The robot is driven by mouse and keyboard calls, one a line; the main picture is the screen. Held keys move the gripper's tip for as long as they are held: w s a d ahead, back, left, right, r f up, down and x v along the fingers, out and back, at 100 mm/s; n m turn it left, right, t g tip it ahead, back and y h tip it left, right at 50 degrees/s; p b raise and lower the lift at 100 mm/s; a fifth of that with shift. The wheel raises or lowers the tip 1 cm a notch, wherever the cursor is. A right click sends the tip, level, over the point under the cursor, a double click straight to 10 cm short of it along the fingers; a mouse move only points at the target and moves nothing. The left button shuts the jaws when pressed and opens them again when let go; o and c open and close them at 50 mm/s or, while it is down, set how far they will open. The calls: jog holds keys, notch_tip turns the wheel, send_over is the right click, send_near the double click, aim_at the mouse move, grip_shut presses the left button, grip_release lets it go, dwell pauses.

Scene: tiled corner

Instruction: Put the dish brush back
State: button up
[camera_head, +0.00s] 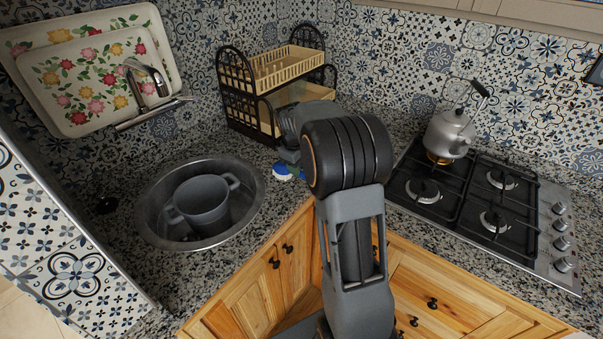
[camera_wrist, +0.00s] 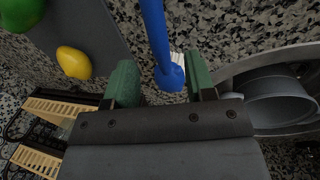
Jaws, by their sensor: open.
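The dish brush (camera_wrist: 157,35) has a blue handle and head, with white bristles showing beside the head in the wrist view. Its blue and white part (camera_head: 282,173) shows low on the granite counter in the head view, just below my gripper. My gripper (camera_wrist: 162,84) is open, with green fingertips on either side of the brush head. A gap shows between the brush and each finger; I cannot tell how deep the brush sits between them. In the head view my arm hides most of the brush and the fingers.
A black and cream dish rack (camera_head: 262,95) stands behind my gripper. A round sink (camera_head: 152,212) holding a grey pot (camera_head: 203,203) is to the left. A kettle (camera_head: 450,132) stands on the hob (camera_head: 470,205). A lemon (camera_wrist: 74,62) and a green item (camera_wrist: 20,14) lie near the brush.

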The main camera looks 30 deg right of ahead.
jog(key=s+a+r+m+t+y, duration=0.1)
jog(key=s+a+r+m+t, duration=0.1)
jog(key=s+a+r, duration=0.8)
jog(key=s+a+f+m, duration=0.1)
jog(key=s+a+f, duration=0.1)
jog(key=s, duration=0.4)
jog(key=s+a+f+m+t+y, duration=0.1)
jog(key=s+a+f+m, duration=0.1)
jog(key=s, duration=0.4)
jog(key=shift+s+a+f, duration=0.25)
jog(key=shift+a+f, duration=0.05)
jog(key=shift+f, duration=0.05)
jog(key=shift+d, duration=0.1)
dwell(0.4)
